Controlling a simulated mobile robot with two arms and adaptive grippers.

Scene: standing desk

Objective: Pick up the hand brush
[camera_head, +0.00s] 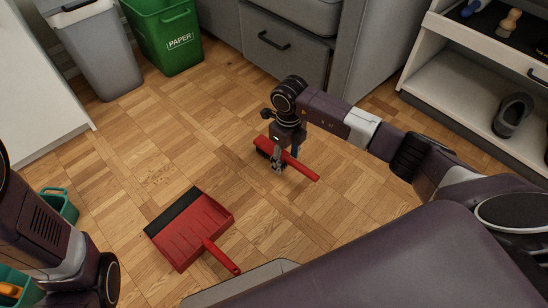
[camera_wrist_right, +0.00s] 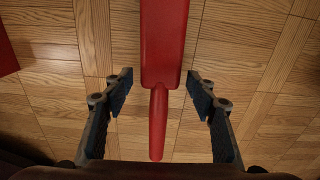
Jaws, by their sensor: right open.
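The red hand brush (camera_head: 302,169) lies on the wooden floor in the head view, its dark bristles partly showing at its left end. My right gripper (camera_head: 285,163) reaches down over it. In the right wrist view, the hand brush (camera_wrist_right: 164,45) runs down the middle, handle toward the bottom. The open fingers of my right gripper (camera_wrist_right: 159,92) stand on either side of the handle, near where it joins the head, with a gap on both sides. Part of my left arm shows at the left edge of the head view, but its gripper is not visible.
A red dustpan (camera_head: 196,228) with a black edge lies on the floor at lower left. A grey bin (camera_head: 105,55) and a green paper bin (camera_head: 165,40) stand at the back, beside grey drawers (camera_head: 285,50). A shelf with a shoe (camera_head: 512,115) is at right.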

